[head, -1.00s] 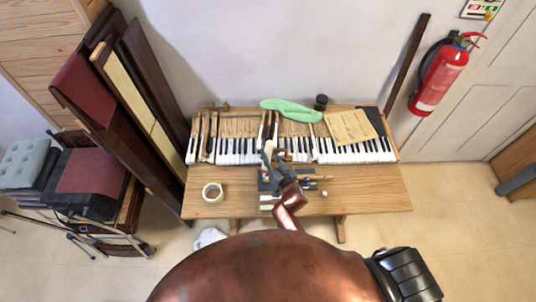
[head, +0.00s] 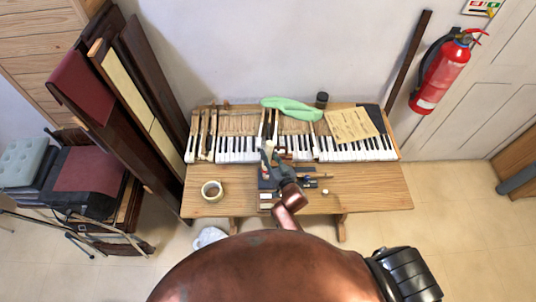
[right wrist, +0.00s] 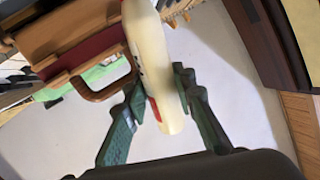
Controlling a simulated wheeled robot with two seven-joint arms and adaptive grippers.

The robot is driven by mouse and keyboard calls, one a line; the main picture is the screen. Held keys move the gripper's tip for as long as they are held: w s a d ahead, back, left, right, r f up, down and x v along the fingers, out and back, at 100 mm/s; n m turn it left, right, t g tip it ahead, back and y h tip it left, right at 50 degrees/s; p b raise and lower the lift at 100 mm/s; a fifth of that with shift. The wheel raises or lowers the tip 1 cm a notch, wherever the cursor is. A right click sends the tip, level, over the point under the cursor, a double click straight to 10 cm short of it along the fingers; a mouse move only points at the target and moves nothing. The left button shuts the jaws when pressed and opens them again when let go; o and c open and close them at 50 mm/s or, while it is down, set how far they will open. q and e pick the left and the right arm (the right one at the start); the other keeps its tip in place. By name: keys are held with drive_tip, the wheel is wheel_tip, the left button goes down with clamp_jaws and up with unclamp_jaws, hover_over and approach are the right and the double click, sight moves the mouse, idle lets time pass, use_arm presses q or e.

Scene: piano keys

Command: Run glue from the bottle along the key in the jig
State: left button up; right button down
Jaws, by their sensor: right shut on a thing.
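My right gripper (head: 268,163) is over the middle of the wooden workbench, in front of the row of piano keys. In the right wrist view its green fingers (right wrist: 160,82) are shut on a cream bottle (right wrist: 150,45) with a red mark, seen lengthwise. The bottle's nozzle cannot be made out. A dark blue mat or jig base (head: 263,184) shows beside and under my arm. My arm and gripper hide much of it, so I cannot tell how the key lies in the jig. My left gripper is not in view.
A tape roll (head: 212,191) lies on the bench at left. The piano keyboard (head: 350,150) runs behind, with a green cloth (head: 292,108), a dark jar (head: 321,100) and a paper sheet (head: 350,126). Small wooden pieces lie near the mat.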

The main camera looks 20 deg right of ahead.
drive_tip(key=shift+d, duration=0.15)
drive_tip(key=s+d+p, duration=0.4)
drive_tip(key=d+p, duration=0.2)
drive_tip(key=d, duration=0.7)
drive_tip(key=shift+d, duration=0.2)
idle(0.9)
drive_tip(key=shift+a, duration=0.1)
drive_tip(key=shift+w+a+f, duration=0.1)
drive_tip(key=shift+w+a, duration=0.55)
drive_tip(key=shift+a, duration=1.6)
drive_tip(key=shift+w+a+r, duration=0.1)
drive_tip(key=shift+w+a, duration=0.6)
drive_tip(key=shift+a, duration=1.6)
drive_tip(key=shift+w+a+f, duration=0.1)
drive_tip(key=shift+w+a, duration=0.55)
drive_tip(key=shift+a, duration=1.6)
